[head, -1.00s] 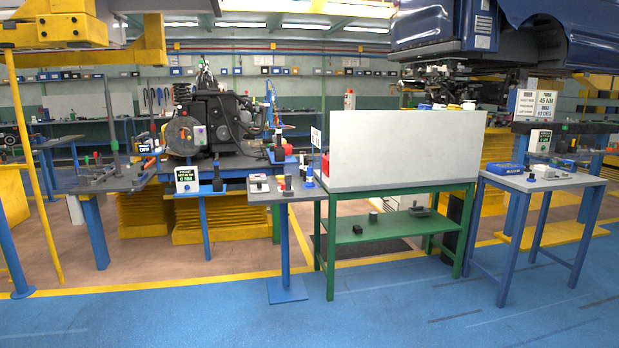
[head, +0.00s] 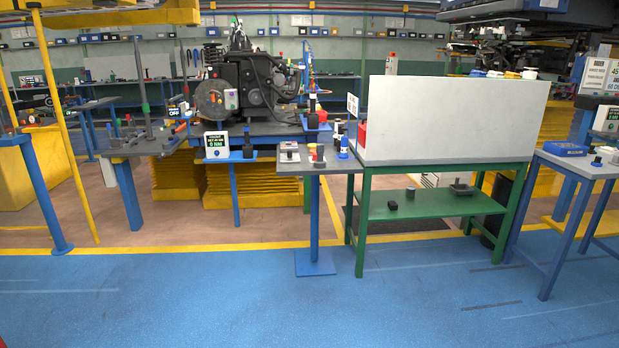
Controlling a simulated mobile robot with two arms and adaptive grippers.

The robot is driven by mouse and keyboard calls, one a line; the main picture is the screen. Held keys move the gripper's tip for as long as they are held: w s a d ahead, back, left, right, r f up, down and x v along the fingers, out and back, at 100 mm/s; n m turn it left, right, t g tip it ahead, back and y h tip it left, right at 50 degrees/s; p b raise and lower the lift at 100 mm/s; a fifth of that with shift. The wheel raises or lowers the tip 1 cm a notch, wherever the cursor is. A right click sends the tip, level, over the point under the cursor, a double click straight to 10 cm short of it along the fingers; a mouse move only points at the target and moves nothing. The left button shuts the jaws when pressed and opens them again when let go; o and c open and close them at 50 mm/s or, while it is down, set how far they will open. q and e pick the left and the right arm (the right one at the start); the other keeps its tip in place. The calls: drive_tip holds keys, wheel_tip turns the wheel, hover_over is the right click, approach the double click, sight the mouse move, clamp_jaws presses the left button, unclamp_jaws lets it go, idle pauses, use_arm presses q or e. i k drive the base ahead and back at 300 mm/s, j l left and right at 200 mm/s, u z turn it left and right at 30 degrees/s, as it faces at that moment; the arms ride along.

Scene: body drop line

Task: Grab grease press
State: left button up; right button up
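I cannot tell for certain which thing is the grease press. A small grey pedestal table (head: 300,167) stands ahead of me, with several small items on it. Among them are a dark item with a red part (head: 318,156) and a blue and white upright item (head: 344,146). A white cylinder with a red band (head: 392,63) shows behind the white panel, its lower part hidden. A dark block (head: 392,205) and a dark flat part (head: 463,188) lie on the green table's lower shelf. Neither of my grippers shows.
The green table (head: 450,173) with a tall white panel (head: 450,120) stands right of the pedestal table. A blue-legged table (head: 575,167) is at far right. An engine (head: 250,90) stands behind. Yellow posts rise at left. The blue floor (head: 220,300) in front is clear.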

sight(343, 155)
drive_tip(key=i+l+z, duration=0.3)
drive_tip(key=i, duration=0.8)
drive_tip(key=i+z, duration=0.3)
drive_tip(key=i, duration=0.85)
